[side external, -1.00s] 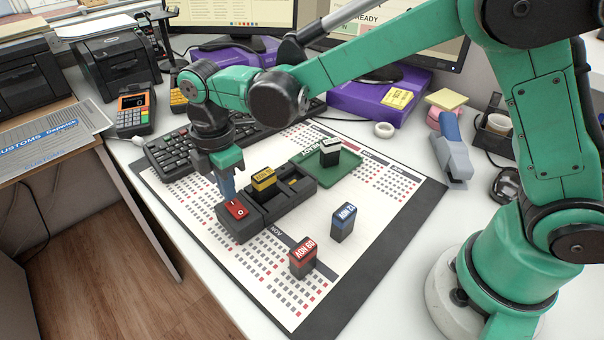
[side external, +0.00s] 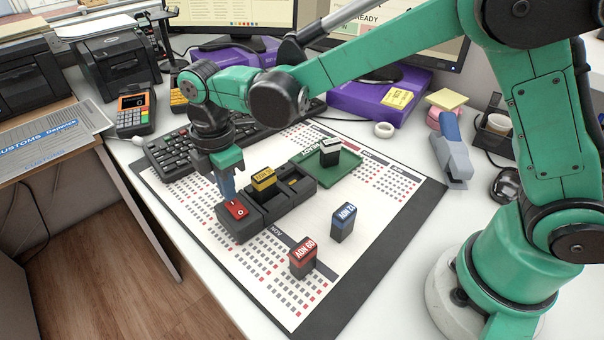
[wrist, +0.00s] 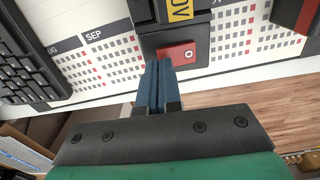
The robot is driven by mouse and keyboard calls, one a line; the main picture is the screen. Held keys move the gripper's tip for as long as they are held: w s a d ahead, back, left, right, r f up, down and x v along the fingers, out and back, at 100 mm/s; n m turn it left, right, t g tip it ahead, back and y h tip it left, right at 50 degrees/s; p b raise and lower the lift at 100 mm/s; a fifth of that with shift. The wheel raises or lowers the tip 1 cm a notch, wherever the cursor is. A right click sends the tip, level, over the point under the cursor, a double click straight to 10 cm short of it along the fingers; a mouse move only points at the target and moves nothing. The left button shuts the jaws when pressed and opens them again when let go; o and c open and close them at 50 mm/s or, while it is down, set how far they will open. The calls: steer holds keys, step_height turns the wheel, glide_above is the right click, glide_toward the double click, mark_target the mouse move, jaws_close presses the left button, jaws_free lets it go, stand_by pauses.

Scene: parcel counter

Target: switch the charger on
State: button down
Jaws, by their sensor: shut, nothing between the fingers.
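The charger (side external: 279,208) is a dark block with bays on the calendar mat. A red rocker switch (side external: 236,209) marked "O" sits on its near left end; it also shows in the wrist view (wrist: 176,54). A yellow-labelled battery (side external: 264,182) stands in one bay. My gripper (side external: 228,196) is shut and empty, pointing down at the switch. In the wrist view its blue fingertips (wrist: 158,66) are together at the switch's left edge. I cannot tell whether they touch it.
A red battery (side external: 302,258) and a blue battery (side external: 343,222) stand on the calendar mat (side external: 345,300). A green tray (side external: 308,163) with a white-topped battery (side external: 330,152) lies behind the charger. A keyboard (side external: 172,158) lies close behind my gripper.

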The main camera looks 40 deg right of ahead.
steer(key=shift+f, duration=0.65)
stand_by(0.4)
steer(key=shift+w+r, duration=0.15)
steer(key=shift+r, duration=1.7)
stand_by(0.5)
steer(key=shift+r, duration=2.3)
stand_by(0.6)
steer(key=s+d+m+t, duration=0.7)
steer(key=s+d+m, duration=0.3)
steer(key=d+m, duration=0.5)
steer(key=m, duration=0.2)
steer(key=shift+r+m, duration=0.3)
steer(key=shift+m, duration=0.1)
steer(key=shift+d, duration=0.1)
